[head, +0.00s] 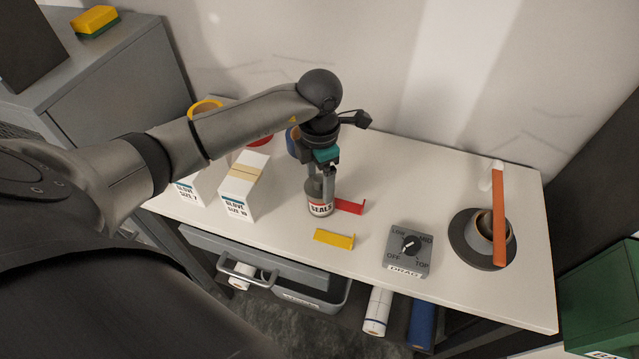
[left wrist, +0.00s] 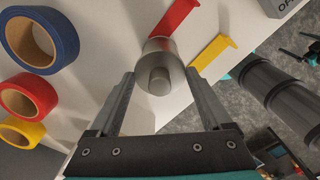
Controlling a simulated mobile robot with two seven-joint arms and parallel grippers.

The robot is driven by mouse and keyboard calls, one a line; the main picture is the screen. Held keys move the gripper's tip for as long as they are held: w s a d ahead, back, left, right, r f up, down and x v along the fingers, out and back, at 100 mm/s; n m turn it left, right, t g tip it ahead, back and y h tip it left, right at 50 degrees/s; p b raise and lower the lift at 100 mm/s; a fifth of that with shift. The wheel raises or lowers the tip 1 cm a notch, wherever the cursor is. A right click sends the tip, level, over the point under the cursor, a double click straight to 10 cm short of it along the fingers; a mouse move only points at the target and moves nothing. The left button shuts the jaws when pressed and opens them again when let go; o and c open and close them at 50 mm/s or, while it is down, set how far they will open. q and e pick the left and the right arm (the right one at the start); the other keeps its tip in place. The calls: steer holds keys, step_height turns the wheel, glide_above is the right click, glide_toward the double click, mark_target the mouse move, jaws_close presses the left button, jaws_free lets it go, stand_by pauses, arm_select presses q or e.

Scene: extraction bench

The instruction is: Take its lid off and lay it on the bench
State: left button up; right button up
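A grey jar labelled SEALS (head: 321,204) stands upright on the white bench. Its round grey lid with a central knob (left wrist: 159,80) shows from above in the left wrist view. My left gripper (head: 328,170) points down over the jar top. In the left wrist view its two fingers (left wrist: 160,73) are apart, one on each side of the lid. I see no clear contact, and the knob stands free between them. The lid's top is partly hidden by the gripper in the head view. A small dark and teal shape at the wrist view's right edge may be my right gripper.
A red bracket (head: 350,206) lies close beside the jar, and a yellow bracket (head: 334,239) lies in front. Glove boxes (head: 243,187) and tape rolls (left wrist: 42,40) are left. A dial box (head: 408,251) and a dark round holder (head: 470,250) are right. Bench between brackets and holder is partly clear.

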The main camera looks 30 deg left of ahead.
arm_select(q)
steer(key=c, duration=0.8)
steer(key=shift+r, duration=0.15)
